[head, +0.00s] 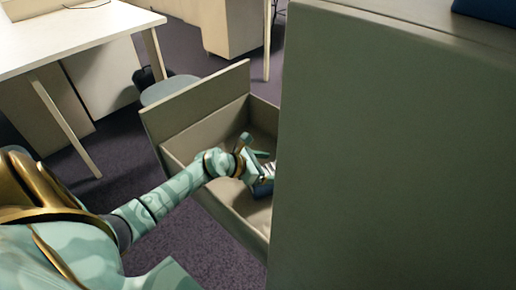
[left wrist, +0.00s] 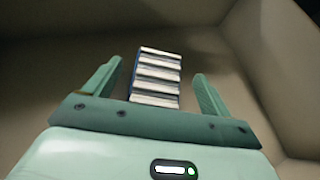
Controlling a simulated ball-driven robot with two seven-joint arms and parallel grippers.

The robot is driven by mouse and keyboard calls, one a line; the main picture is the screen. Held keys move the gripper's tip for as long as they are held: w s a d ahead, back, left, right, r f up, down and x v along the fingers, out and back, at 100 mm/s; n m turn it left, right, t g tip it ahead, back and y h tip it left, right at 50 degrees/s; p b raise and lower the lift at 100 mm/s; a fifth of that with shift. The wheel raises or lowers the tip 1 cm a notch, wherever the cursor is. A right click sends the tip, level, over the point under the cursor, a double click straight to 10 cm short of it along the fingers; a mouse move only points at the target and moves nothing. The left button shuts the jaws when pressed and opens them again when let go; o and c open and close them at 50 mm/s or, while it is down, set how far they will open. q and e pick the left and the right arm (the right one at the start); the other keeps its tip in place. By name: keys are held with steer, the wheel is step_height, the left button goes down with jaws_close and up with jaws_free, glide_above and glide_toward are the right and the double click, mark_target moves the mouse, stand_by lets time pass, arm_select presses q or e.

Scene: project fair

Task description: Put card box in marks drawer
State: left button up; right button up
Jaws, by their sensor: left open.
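The card box (left wrist: 156,76) shows in the left wrist view as a small dark blue box with several white strips across its top. It sits inside the open drawer (head: 205,105), and in the head view its blue side (head: 263,190) shows partly behind my gripper. My left gripper (head: 262,167) reaches down into the drawer. Its two fingers (left wrist: 156,84) are open, one on each side of the box, with a gap visible on both sides. My right gripper is in neither view.
The drawer belongs to a large grey-green cabinet (head: 395,150) that fills the right of the head view. A blue object (head: 485,8) lies on its top. A pale desk (head: 70,38) stands at the left, and a round grey seat (head: 168,88) is behind the drawer.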

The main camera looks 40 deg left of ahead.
arm_select(q)
steer(key=p+v, duration=0.3)
steer(key=v, duration=0.9)
steer(key=shift+r, duration=0.35)
